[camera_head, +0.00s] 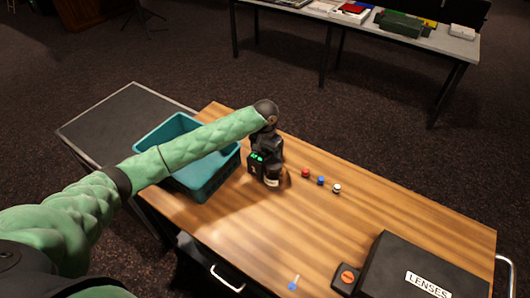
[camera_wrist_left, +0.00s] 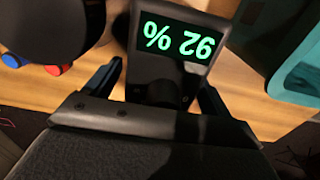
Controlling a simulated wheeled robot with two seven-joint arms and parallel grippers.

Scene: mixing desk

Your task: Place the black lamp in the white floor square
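A black device with a green lit display, which appears to be the black lamp (camera_head: 256,166), stands on the wooden desk, right of the teal crate. In the left wrist view the black lamp (camera_wrist_left: 160,88) shows "92 %" upside down. My left gripper (camera_head: 268,142) is at the lamp, partly merging with it in dark tones. In the wrist view the fingers of my left gripper (camera_wrist_left: 162,82) lie on either side of the lamp's body; whether they press on it is unclear. My right gripper is not in view. No white floor square is visible.
The teal crate (camera_head: 222,180) stands left of the lamp. Red (camera_head: 305,173), blue (camera_head: 320,180) and white (camera_head: 337,188) small items lie to its right. A black "LENSES" case (camera_head: 400,262) occupies the desk's front right. A grey table (camera_head: 330,21) stands behind, with dark carpet between.

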